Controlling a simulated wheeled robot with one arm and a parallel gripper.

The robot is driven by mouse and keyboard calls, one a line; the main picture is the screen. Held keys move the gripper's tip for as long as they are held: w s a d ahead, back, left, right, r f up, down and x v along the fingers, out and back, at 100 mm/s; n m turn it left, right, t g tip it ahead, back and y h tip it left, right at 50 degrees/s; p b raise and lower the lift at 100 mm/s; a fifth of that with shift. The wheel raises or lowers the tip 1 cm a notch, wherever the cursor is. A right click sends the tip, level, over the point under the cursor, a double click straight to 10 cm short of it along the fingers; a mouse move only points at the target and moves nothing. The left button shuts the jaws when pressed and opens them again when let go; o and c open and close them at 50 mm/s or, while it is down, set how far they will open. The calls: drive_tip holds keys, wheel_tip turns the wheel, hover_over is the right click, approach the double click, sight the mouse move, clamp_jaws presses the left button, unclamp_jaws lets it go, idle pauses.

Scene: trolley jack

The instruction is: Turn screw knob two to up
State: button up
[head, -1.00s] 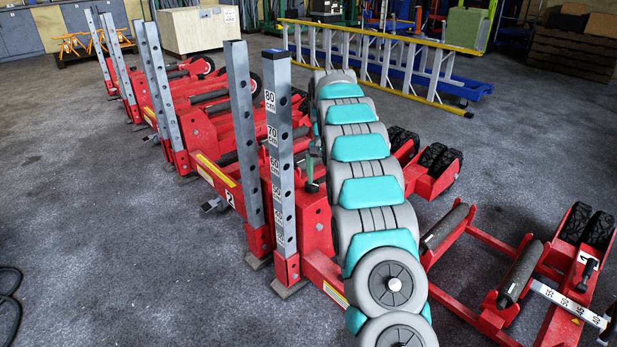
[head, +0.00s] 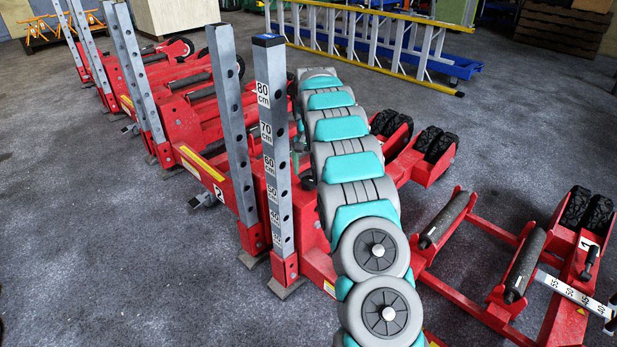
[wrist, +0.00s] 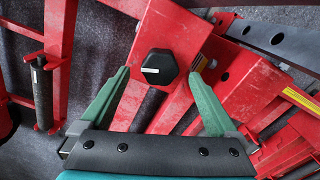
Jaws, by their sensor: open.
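A black six-sided knob (wrist: 158,68) with a short white mark shows in the wrist view, on the end of a red jack part (wrist: 172,35). The mark runs roughly sideways across the left part of its face. My gripper (wrist: 160,75) is open, its two green fingers on either side of the knob, with visible gaps between each finger and the knob. Nothing is held. In the head view, my grey and teal arm hides most of the gripper. A red jack (head: 240,200) with a "2" label stands left of my arm.
Upright grey posts with holes, one with a centimetre scale (head: 272,140), stand close left of my arm. A red frame (head: 530,245) labelled "1" with rollers and black wheels lies to the right. A yellow ladder (head: 380,40) is behind. Floor at the left is clear.

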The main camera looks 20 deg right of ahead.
sight(309, 184)
drive_tip(key=shift+f, duration=1.4)
drive_tip(key=shift+c, duration=0.2)
drive_tip(key=c, duration=1.3)
drive_tip(key=shift+n, duration=0.3)
